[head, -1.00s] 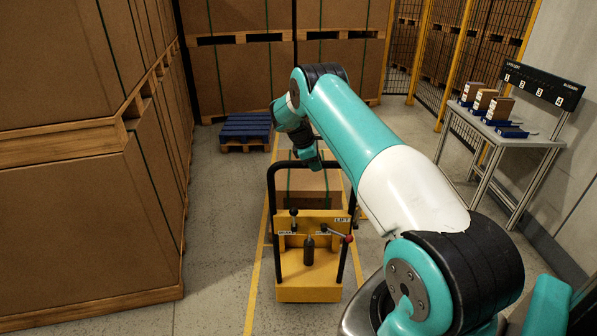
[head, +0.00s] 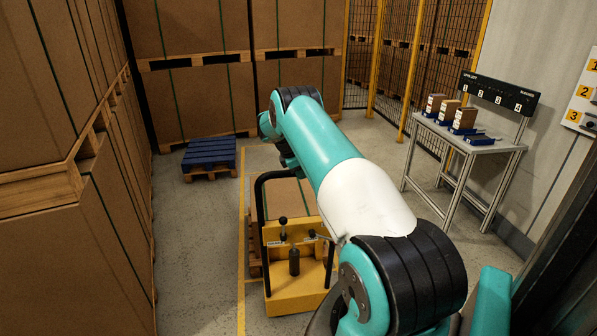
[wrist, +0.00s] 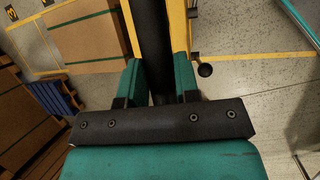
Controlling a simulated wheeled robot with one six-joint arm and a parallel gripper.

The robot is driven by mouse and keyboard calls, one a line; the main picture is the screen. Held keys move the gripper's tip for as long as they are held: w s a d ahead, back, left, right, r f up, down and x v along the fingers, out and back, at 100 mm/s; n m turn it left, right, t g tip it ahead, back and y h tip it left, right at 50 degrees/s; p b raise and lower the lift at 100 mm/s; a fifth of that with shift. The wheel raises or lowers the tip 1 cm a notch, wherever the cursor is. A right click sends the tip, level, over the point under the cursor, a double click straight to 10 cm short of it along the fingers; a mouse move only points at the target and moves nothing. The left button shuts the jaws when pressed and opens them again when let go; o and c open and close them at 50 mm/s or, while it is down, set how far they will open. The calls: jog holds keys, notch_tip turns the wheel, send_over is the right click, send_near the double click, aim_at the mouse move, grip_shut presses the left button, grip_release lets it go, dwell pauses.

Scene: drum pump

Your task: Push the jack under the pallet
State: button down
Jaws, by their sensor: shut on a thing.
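The yellow jack (head: 290,290) stands upright on the floor ahead, with a black hoop handle (head: 259,205) and small levers on its body. Just beyond it is a cardboard box (head: 290,197) on a wooden pallet (head: 253,250); a strip of the pallet shows left of the jack. I cannot see whether the forks are under it. My gripper (wrist: 157,78) is shut on the dark handle bar (wrist: 150,35) between its teal fingers in the wrist view. In the head view my arm hides the grip and the handle's right side.
Tall stacked boxes on pallets (head: 40,180) wall the left side. A blue pallet (head: 210,157) lies at the back left. A table (head: 475,145) with small boxes stands right, before a yellow-posted mesh fence (head: 408,80). Bare floor lies left of the yellow line.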

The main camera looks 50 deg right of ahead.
jog(key=shift+w+a, duration=0.15)
jog(key=shift+a, duration=0.05)
jog(key=c, duration=0.8)
grip_release()
jog(key=shift+c, duration=0.2)
jog(key=shift+d, duration=0.15)
jog(key=b+v, duration=0.1)
jog(key=v, duration=1.6)
jog(key=shift+r, duration=0.15)
